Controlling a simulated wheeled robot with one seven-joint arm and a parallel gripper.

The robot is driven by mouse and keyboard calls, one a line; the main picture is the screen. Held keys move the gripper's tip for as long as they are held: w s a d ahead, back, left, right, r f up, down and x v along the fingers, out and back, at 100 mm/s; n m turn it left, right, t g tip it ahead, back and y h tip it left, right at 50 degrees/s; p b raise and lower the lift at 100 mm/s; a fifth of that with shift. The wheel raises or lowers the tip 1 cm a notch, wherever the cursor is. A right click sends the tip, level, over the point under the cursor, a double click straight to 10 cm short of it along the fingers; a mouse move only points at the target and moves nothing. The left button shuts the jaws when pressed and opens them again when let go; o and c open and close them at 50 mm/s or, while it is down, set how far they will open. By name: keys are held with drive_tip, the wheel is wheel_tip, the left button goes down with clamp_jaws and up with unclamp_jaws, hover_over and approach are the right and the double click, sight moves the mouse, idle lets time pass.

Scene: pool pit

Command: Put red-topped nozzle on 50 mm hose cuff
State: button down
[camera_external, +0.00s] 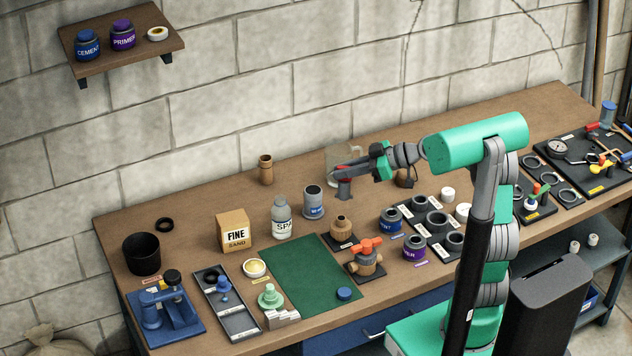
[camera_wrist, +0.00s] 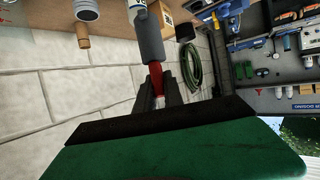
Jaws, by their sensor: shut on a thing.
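My gripper (camera_external: 352,172) is shut on the red-topped nozzle (camera_external: 344,188), holding it above the back part of the bench. The nozzle has a grey body and a red top, and its body hangs down below the jaws. In the wrist view the jaws (camera_wrist: 158,98) close at the red end, and the grey body of the nozzle (camera_wrist: 149,38) extends away from them. Several dark rings and sockets (camera_external: 437,219) sit on a board right of the bench middle. Labels are too small to read, so I cannot tell which part is the 50 mm hose cuff.
An orange-handled valve (camera_external: 366,258) is in front. The green mat (camera_external: 312,275) is mostly clear.

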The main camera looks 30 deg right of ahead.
drive_tip(key=w+d+r+m+t+h, duration=0.2)
drive_tip(key=w+r, duration=0.2)
drive_tip(key=w+a+f+p, duration=0.2)
drive_tip(key=w+f+p, duration=0.15)
drive_tip(key=w, duration=0.55)
drive_tip(key=shift+w+a+f+p, duration=0.1)
drive_tip(key=shift+w+f, duration=0.55)
drive_tip(key=shift+f, duration=0.9)
drive_tip(key=shift+w+a+f+p, duration=0.15)
drive_tip(key=shift+w+f, duration=0.45)
drive_tip(key=shift+f, duration=1)
drive_tip(key=shift+w+a+f+p, duration=0.1)
drive_tip(key=shift+w+f, duration=0.55)
drive_tip(key=shift+f, duration=0.9)
drive_tip(key=c, duration=1.5)
unclamp_jaws()
drive_tip(key=shift+o, duration=0.2)
drive_tip(key=shift+r, duration=0.15)
